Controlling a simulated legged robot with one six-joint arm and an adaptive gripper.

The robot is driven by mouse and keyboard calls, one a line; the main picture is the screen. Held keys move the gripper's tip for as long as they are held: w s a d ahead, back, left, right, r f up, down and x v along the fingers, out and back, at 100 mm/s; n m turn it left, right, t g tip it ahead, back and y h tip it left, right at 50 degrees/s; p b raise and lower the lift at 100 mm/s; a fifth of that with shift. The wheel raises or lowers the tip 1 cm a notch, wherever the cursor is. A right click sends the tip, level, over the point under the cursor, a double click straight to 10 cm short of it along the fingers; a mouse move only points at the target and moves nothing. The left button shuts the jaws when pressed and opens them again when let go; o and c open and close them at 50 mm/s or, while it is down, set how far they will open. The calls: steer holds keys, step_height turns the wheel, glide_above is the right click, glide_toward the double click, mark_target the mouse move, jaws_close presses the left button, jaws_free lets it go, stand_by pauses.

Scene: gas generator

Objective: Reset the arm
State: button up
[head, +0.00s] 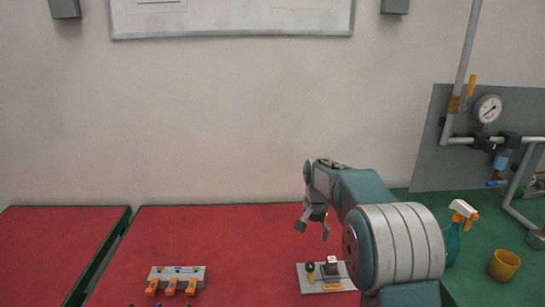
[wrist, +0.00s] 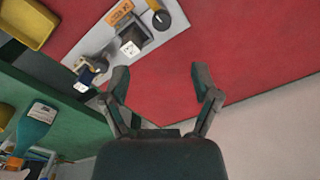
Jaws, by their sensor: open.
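My gripper (head: 313,224) hangs above the red table (head: 220,232) in the head view, with the teal and grey arm reaching in from the lower right. In the wrist view the two fingers of my gripper (wrist: 160,80) are spread apart, with only red tabletop between them. My gripper holds nothing. A grey plate (head: 308,281) with a black knob, a white-topped block and an orange label lies on the table below my gripper. The plate also shows at the top of the wrist view (wrist: 171,18), apart from the fingers. My arm hides part of it in the head view.
A grey block with orange switches (head: 176,278) sits left on the red table. On the green surface at right are a spray bottle (head: 453,238), a yellow cup (head: 504,265) and a pipe panel with a gauge (head: 488,109). The wall stands behind.

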steer(key=s+r+n+t, duration=0.3)
steer(key=s+r, duration=0.9)
steer(key=s, duration=0.4)
steer(key=s+f+n+t, duration=0.2)
steer(key=s+n, duration=0.1)
steer(key=s, duration=1.6)
steer(key=shift+s+n, duration=0.2)
steer(key=shift+n, duration=0.1)
